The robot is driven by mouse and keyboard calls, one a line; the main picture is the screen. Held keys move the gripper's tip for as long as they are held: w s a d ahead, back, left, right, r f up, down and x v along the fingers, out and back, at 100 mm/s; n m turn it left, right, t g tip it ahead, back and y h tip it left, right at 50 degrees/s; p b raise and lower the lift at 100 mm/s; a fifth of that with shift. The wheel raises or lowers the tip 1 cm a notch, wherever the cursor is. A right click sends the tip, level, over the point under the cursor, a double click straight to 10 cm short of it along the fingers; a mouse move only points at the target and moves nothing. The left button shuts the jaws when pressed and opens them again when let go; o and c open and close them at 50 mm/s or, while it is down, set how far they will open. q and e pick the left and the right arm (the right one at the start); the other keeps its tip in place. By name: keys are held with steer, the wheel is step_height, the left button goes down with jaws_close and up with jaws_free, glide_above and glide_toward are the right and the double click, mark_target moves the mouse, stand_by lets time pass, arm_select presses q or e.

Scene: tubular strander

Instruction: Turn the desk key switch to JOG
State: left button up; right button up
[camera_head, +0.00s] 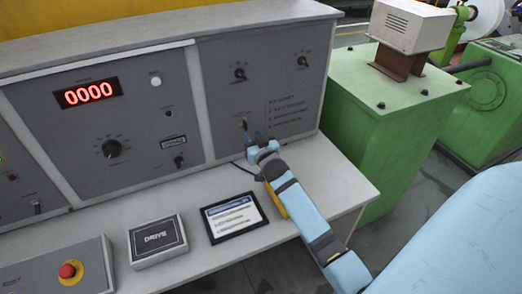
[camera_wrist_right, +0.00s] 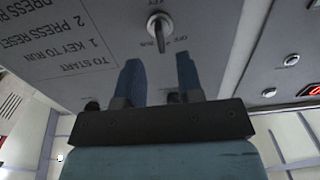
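The desk key switch (camera_head: 243,123) is on the right grey panel, left of the printed start steps. In the right wrist view the silver key (camera_wrist_right: 159,30) stands out from its round lock, its handle towards the fingers. The word OFF is printed beside it; I cannot read a JOG mark. My right gripper (camera_head: 252,136) is just below the key in the head view. In the wrist view the right gripper (camera_wrist_right: 159,68) has its two blue fingers apart with nothing between them, and the key lies just beyond the gap. My left gripper is not in view.
A tablet (camera_head: 233,217) and a DRIVE box (camera_head: 157,240) lie on the desk top. A red emergency button (camera_head: 70,271) is at lower left. Two knobs (camera_head: 240,73) (camera_head: 303,61) are above the key. A green machine housing (camera_head: 385,110) stands to the right.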

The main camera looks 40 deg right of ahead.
steer(key=v, duration=0.7)
steer(key=shift+b, duration=0.35)
steer(key=s+a+f+n+g+y, duration=0.1)
steer(key=s+a+f, duration=0.2)
steer(key=s+a+f+n+g+y+p, duration=0.1)
steer(key=s+a+f+y, duration=0.1)
steer(key=s+a+f, duration=0.1)
steer(key=s+a+f+n+g+y+p, duration=0.1)
steer(key=s+a+f, duration=0.2)
steer(key=s+a, duration=0.2)
steer(key=shift+s+f+n, duration=0.2)
steer(key=shift+f+n, duration=0.05)
steer(key=shift+n, duration=0.05)
steer(key=s+a+f+n+g+y+p, duration=0.1)
steer(key=s+a+f+n+g+y, duration=0.1)
steer(key=s+a+f, duration=0.3)
steer(key=s+a+g+y, duration=0.1)
steer(key=s+a, duration=0.3)
steer(key=s, duration=0.4)
steer(key=shift+a+y, duration=0.3)
steer(key=shift+s+f, duration=0.1)
